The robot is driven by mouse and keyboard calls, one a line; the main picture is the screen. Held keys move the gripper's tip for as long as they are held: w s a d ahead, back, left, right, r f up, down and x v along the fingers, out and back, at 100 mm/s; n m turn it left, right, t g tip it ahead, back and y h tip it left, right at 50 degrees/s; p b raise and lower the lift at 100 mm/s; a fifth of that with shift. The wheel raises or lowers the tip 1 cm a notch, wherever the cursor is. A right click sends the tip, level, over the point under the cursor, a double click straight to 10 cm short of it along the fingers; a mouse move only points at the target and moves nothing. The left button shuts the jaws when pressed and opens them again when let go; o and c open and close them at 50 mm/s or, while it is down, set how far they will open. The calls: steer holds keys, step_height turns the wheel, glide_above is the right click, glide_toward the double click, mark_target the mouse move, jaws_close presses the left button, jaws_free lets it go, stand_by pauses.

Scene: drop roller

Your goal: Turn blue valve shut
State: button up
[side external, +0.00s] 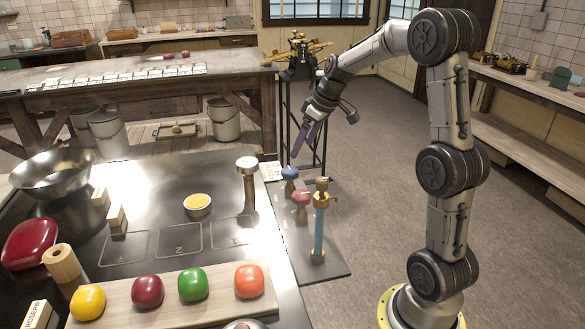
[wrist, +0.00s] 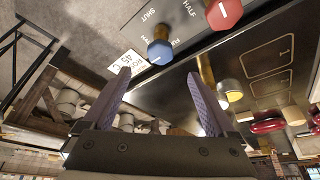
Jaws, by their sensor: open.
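The blue valve (side external: 289,173) is a round blue knob on a post, on the dark panel at the right end of the work table. In the wrist view, the blue knob (wrist: 160,50) lies just beyond and between the fingertips, with a pale mark on its face. The words SHUT and HALF are printed on the panel near it; a third label is partly hidden. My gripper (side external: 297,151) is above the blue valve, apart from it, pointing down. In the wrist view, my gripper (wrist: 158,76) has its purple fingers spread wide with nothing held.
The red valve (side external: 301,197) stands close beside the blue one; its knob also shows in the wrist view (wrist: 224,12). A brass-topped blue column (side external: 319,235) stands in front. A white card (side external: 271,171) lies behind. A round-topped post (side external: 247,180) stands left.

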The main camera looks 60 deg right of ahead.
mark_target(291, 170)
steer(key=x, duration=0.9)
steer(key=shift+w+f, duration=0.1)
steer(key=shift+f, duration=0.2)
steer(key=c, duration=1.4)
